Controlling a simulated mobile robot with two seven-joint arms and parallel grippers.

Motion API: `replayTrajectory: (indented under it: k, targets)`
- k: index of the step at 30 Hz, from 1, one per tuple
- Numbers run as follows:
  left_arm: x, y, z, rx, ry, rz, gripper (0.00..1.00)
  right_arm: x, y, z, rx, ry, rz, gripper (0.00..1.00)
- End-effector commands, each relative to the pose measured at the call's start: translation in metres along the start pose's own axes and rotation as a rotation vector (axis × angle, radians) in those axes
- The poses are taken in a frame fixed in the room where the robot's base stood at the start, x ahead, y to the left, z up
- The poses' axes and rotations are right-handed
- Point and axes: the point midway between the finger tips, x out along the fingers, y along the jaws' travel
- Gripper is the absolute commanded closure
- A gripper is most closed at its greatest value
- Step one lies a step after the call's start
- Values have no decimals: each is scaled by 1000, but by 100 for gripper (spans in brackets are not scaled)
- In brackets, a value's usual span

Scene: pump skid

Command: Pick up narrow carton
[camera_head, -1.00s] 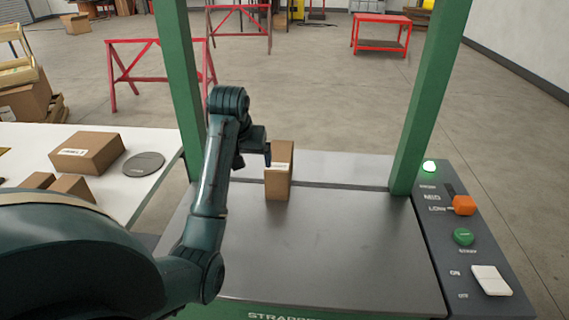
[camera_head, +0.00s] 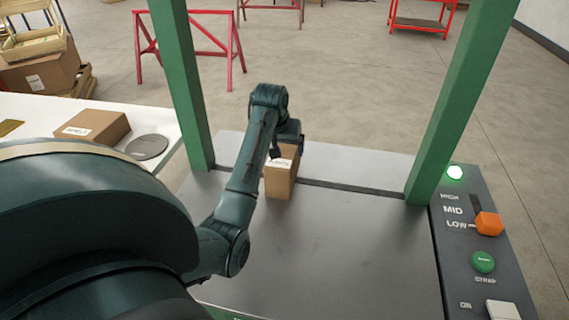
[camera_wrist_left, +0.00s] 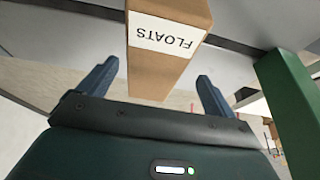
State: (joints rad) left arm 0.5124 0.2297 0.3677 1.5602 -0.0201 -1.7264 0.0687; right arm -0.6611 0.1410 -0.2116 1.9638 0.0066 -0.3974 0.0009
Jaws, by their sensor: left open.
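The narrow carton (camera_head: 281,180) is a tall brown box standing upright on the grey metal top of the strapping machine (camera_head: 330,235). In the left wrist view the carton (camera_wrist_left: 166,62) carries a white label reading "FLOATS". My left gripper (camera_head: 287,150) is at the carton's upper part in the head view, partly covering it. In the left wrist view my left gripper (camera_wrist_left: 158,88) is open, with one finger on each side of the carton's near end. Gaps show between both fingers and the carton. My right gripper is not in view.
Green posts rise left (camera_head: 182,85) and right (camera_head: 455,100) of the machine top. A control panel (camera_head: 480,240) with an orange knob runs along its right edge. A white table (camera_head: 30,115) at left holds a brown box (camera_head: 93,126) and a grey disc (camera_head: 147,147).

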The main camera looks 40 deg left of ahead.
Motion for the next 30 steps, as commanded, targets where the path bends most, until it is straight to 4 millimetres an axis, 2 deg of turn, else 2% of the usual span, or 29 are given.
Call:
replayTrajectory:
  k: [5, 12, 15, 23, 30]
  targets:
    - [12, 1, 0, 0, -2, 0, 9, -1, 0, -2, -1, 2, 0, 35]
    - [46, 7, 1, 0, -3, 0, 9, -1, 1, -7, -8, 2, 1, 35]
    - [55, 6, 1, 0, -1, 0, 9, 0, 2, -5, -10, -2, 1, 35]
    - [58, 6, 0, 0, 1, 0, 9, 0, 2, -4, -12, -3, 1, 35]
    - [58, 6, 0, 0, 1, 0, 29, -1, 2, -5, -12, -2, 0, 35]
